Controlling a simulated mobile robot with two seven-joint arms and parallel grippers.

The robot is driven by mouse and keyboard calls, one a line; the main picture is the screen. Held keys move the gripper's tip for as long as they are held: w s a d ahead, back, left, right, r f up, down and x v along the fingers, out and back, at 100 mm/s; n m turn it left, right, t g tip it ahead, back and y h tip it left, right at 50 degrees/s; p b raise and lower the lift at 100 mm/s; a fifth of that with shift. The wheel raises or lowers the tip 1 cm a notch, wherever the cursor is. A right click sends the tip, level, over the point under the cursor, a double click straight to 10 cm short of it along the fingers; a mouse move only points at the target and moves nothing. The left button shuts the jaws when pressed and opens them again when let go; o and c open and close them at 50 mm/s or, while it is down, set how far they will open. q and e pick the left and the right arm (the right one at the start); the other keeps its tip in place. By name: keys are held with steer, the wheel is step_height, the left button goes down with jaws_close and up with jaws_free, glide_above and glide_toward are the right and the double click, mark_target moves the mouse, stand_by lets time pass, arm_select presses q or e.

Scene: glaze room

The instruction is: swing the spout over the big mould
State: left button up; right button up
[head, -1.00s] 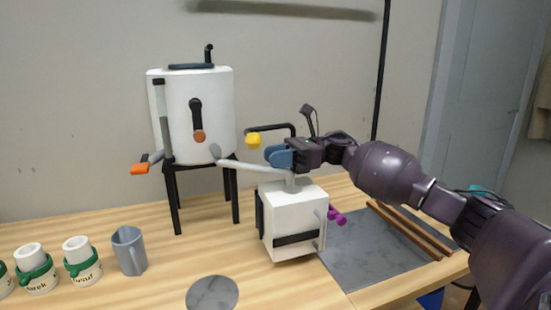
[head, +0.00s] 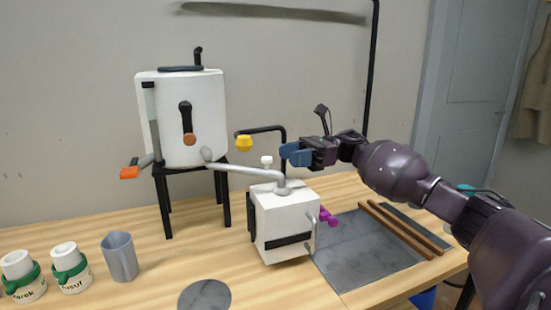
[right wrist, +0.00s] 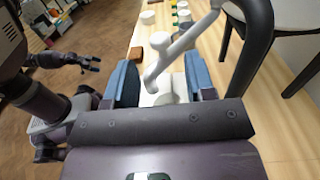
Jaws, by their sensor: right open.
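The grey spout (head: 245,171) reaches from the white tank (head: 205,110) to the top of the strapped white block, which I take as the big mould (head: 285,215). Its bent-down end is above the block's top; whether it touches I cannot tell. A small white knob (head: 267,160) stands by the spout. My right gripper (head: 287,154) is open and empty, above and behind the block. In the right wrist view the spout (right wrist: 183,47) shows beyond the open blue fingers (right wrist: 165,88). My left gripper (right wrist: 90,63) shows there, small, its fingers apart.
Green-banded white moulds (head: 72,268) and a grey jug (head: 120,257) stand at the left. A round grey disc (head: 204,295) lies at the front. A grey slab (head: 365,250) with brown strips (head: 400,228) lies to the right. A yellow knob (head: 244,143) sits behind the spout.

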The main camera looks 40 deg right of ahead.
steer(key=v, duration=0.4)
steer(key=shift+d, duration=0.1)
steer(key=shift+c, duration=0.2)
